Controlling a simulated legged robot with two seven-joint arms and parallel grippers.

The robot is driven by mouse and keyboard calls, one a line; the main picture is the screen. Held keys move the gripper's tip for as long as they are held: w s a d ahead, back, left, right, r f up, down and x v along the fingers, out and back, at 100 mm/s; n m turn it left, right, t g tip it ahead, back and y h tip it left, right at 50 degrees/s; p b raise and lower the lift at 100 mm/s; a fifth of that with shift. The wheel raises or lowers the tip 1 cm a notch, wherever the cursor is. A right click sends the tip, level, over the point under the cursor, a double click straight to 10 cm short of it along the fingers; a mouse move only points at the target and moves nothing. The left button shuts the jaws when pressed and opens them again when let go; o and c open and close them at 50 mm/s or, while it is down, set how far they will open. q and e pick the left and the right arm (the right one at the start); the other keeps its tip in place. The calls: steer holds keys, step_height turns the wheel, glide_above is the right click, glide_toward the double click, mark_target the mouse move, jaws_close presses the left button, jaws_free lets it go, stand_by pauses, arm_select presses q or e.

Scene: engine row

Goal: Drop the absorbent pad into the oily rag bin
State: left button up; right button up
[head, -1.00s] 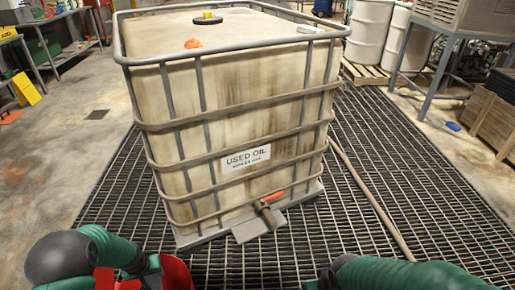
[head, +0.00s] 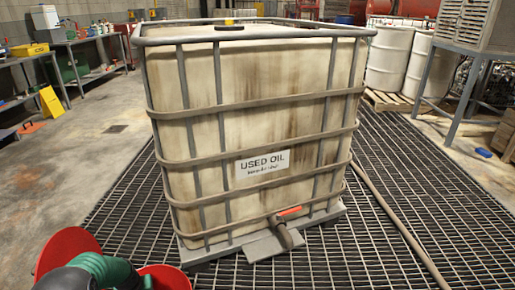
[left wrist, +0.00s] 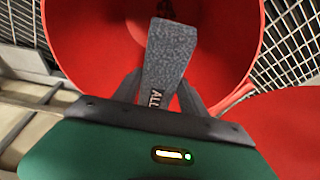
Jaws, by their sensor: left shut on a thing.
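The absorbent pad (left wrist: 169,52) is a dark grey speckled slab with partly hidden white lettering. My left gripper (left wrist: 160,85) is shut on it in the left wrist view. Behind the pad is the round red opening of what looks like the oily rag bin (left wrist: 215,45); the pad overlaps it, but I cannot tell its height or whether it is inside. A second red rounded part, perhaps the lid, shows at lower right. In the head view, red parts of the bin (head: 166,276) flank my left arm at lower left. The pad and left fingertips are hidden there. My right gripper is out of view.
A large caged used-oil tank (head: 255,130) with a red-handled valve (head: 287,211) stands ahead on metal grating (head: 370,245). A hose (head: 400,225) lies to its right. Benches (head: 75,65) line the left, and white drums (head: 388,58) stand at back right. Concrete floor at left is mostly clear.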

arm_select(q)
steer(key=o, duration=1.4)
steer(key=shift+r, duration=0.1)
steer(key=p+v, duration=0.7)
steer(key=v, duration=0.9)
steer(key=shift+s+r+p, duration=0.2)
steer(key=shift+r+p, duration=0.1)
steer(key=shift+p, duration=0.1)
